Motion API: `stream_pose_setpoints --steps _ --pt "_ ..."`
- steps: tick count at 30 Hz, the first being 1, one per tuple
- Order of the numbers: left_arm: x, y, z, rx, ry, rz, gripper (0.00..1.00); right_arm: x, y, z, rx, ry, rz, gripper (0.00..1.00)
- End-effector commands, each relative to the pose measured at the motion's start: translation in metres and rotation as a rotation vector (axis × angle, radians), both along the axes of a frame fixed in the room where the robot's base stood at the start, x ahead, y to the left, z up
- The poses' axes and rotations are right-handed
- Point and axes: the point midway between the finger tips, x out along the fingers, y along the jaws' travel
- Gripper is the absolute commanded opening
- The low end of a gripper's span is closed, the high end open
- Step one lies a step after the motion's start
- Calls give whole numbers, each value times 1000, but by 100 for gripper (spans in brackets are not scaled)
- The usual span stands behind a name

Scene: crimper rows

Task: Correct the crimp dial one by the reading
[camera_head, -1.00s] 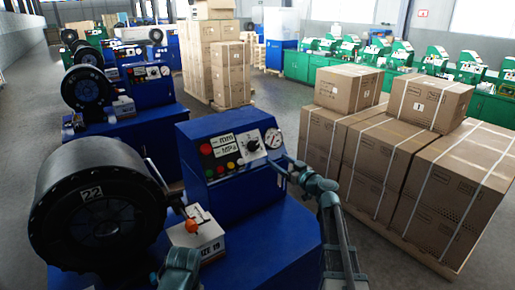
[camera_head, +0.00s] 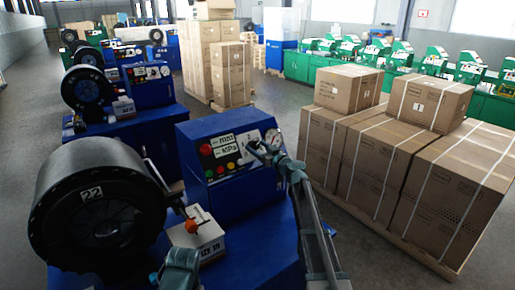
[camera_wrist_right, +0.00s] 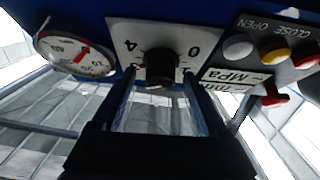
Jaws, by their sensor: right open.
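The crimp dial (camera_wrist_right: 161,68) is a black knob on a white numbered plate (camera_wrist_right: 180,32), upside down in the right wrist view. My right gripper (camera_wrist_right: 160,80) is open, with one finger on each side of the knob; I cannot tell whether they touch it. In the head view, my right gripper (camera_head: 262,150) covers most of the dial on the blue crimper's panel (camera_head: 225,165). A round white gauge with a red needle (camera_wrist_right: 75,54) sits beside the plate. My left arm shows at the bottom of the head view, but its finger opening is unclear.
Coloured buttons (camera_wrist_right: 273,52) and a red switch (camera_wrist_right: 274,97) lie close to the dial plate. Strapped cartons (camera_head: 400,165) stand right.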

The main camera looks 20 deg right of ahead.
Motion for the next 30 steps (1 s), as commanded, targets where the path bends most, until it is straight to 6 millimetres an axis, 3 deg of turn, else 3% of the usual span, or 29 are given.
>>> stream_pose_setpoints --steps 9,22,30 --pt "0 0 0 0 0 0 61 2 1 0 0 0 0 76" --pt "0 0 0 0 0 0 61 1 1 0 0 0 0 0" --pt "0 0 0 0 0 0 61 1 1 0 21 8 -15 0"
